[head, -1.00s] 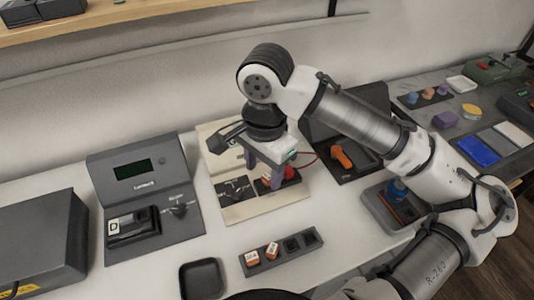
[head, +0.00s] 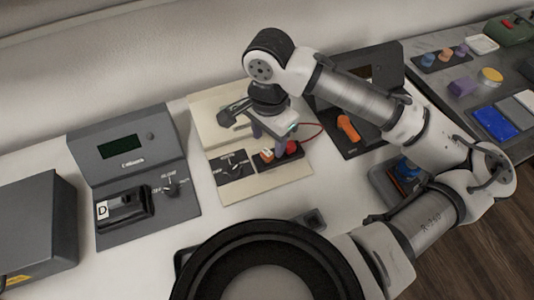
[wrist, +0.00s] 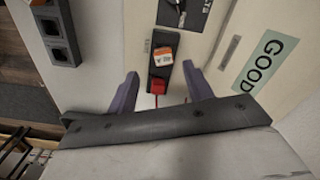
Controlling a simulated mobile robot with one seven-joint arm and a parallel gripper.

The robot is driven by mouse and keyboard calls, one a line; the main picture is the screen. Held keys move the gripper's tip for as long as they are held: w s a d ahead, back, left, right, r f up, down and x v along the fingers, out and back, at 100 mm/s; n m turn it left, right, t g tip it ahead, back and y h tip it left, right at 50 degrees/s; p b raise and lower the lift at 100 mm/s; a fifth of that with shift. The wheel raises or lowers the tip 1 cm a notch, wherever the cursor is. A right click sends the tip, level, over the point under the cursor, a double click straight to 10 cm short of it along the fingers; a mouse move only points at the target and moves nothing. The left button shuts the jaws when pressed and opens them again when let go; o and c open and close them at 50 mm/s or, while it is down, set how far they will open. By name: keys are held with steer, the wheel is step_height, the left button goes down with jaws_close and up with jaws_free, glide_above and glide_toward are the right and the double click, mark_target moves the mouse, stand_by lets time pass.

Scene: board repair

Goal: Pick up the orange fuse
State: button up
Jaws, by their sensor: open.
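An orange fuse with a white label (wrist: 163,56) sits in a black holder (wrist: 160,73) on the cream test board (wrist: 128,12). In the head view the orange fuse (head: 267,155) shows beside my fingers, partly hidden. My gripper (wrist: 160,70) is open above the board, its two purple fingers on either side of the holder. The fuse lies between and slightly beyond the fingertips in the wrist view. A red plug or button (wrist: 158,87) is at the holder's near end, also between the fingers. My gripper (head: 270,142) touches nothing that I can make out.
A grey meter unit (head: 130,160) with a lever stands left of the board. A dark panel with an orange handle (head: 347,128) stands to the right. A slotted dark tray (wrist: 57,32) shows empty slots in the wrist view. A red cable (head: 312,131) runs right from the board.

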mark_target(269, 151)
steer(key=shift+w+f, duration=0.2)
steer(key=shift+f, duration=1.25)
steer(key=shift+w+f, duration=0.2)
steer(key=shift+f, duration=1.25)
jaws_close()
step_height(269, 151, up, 20)
steer(key=p, duration=0.1)
steer(key=shift+f, duration=0.1)
